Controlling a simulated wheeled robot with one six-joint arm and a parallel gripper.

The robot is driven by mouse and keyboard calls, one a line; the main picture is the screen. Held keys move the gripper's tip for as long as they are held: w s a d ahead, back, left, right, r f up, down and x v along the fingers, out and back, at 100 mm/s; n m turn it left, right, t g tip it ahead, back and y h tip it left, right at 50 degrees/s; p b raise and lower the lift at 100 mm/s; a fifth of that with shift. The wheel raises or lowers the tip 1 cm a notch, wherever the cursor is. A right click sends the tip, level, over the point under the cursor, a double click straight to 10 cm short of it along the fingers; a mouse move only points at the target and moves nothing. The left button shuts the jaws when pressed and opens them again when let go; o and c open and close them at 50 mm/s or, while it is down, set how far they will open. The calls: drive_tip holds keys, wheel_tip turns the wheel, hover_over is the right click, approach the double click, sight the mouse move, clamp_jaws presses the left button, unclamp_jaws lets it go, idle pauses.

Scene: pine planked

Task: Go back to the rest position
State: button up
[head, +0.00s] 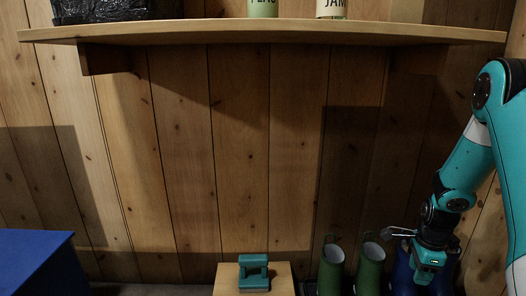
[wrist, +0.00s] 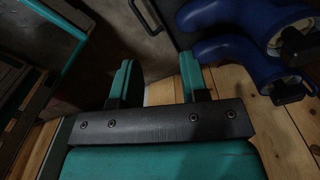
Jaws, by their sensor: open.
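My gripper (wrist: 157,82) is open in the wrist view, with its two teal fingers apart and nothing seen between them. In the head view my gripper (head: 428,266) hangs low at the right, at the end of my teal arm, in front of blue boots (head: 403,275). The blue boots also show at the upper right of the wrist view (wrist: 228,55), beside the fingers. I cannot tell from these views how far the gripper is from them.
Green boots (head: 331,268) stand left of the blue ones. A teal object (head: 254,272) sits on a small wooden stand (head: 226,283). A blue box (head: 35,262) is at lower left. A wall shelf (head: 270,32) above holds a black basket (head: 100,11) and two jars.

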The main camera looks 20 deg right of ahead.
drive_tip(key=w+a+r+n+t+y+p, duration=0.15)
drive_tip(key=a+r+n+p, duration=0.35)
drive_tip(key=a+r+n, duration=1.35)
drive_tip(key=s+a+r+n+g+y+p, duration=0.1)
drive_tip(key=s+a+r+n+p, duration=0.1)
drive_tip(key=s+a+r+n, duration=0.65)
drive_tip(key=s+a+r+n+g+y+p, duration=0.15)
drive_tip(key=s+a+r+n, duration=0.25)
drive_tip(key=s+a+r, duration=0.5)
wheel_tip(320, 180, up, 35)
drive_tip(key=a+t+p, duration=0.1)
drive_tip(key=a+p, duration=0.1)
drive_tip(key=p, duration=3.5)
drive_tip(key=shift+w+p, duration=0.35)
drive_tip(key=shift+w, duration=0.1)
